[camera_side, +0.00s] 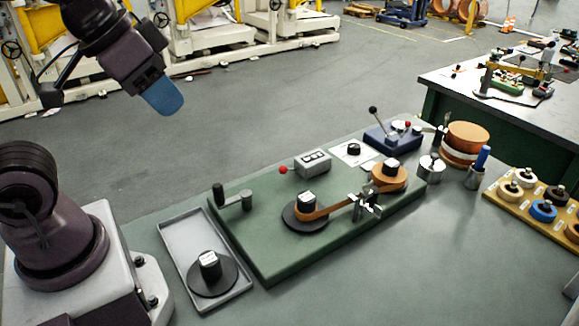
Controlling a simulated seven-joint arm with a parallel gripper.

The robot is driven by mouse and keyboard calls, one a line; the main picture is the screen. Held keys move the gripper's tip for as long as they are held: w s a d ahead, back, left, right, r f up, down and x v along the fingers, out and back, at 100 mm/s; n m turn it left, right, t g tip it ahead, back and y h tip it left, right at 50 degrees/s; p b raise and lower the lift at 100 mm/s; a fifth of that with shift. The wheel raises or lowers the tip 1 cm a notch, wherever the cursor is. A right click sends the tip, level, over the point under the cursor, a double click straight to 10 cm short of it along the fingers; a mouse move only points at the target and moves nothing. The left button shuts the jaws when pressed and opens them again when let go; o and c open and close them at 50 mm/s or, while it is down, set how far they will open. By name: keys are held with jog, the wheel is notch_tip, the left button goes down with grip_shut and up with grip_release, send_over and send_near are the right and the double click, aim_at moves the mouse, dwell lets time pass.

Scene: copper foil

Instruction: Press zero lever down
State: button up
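A small grey counter box (313,162) with dark number windows stands at the back edge of the green base plate. A short lever with a red ball knob (283,170) sticks out of its left side; it looks like the zero lever. The knob sits at about the level of the box's side, but its exact angle is too small to tell. My gripper (164,98) hangs in the air at the upper left, well apart from the lever. Its blue fingertip shows, but the gap between fingers cannot be made out. Nothing is seen in it.
The green winding base (275,262) carries a crank (232,200), copper foil (335,206) and spools. A grey tray (178,236) holds a black disc. A blue box (392,139) with an upright black-knobbed lever stands behind. Copper roll, cups and spool rack stand right.

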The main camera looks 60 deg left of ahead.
grip_shut()
dwell(1.5)
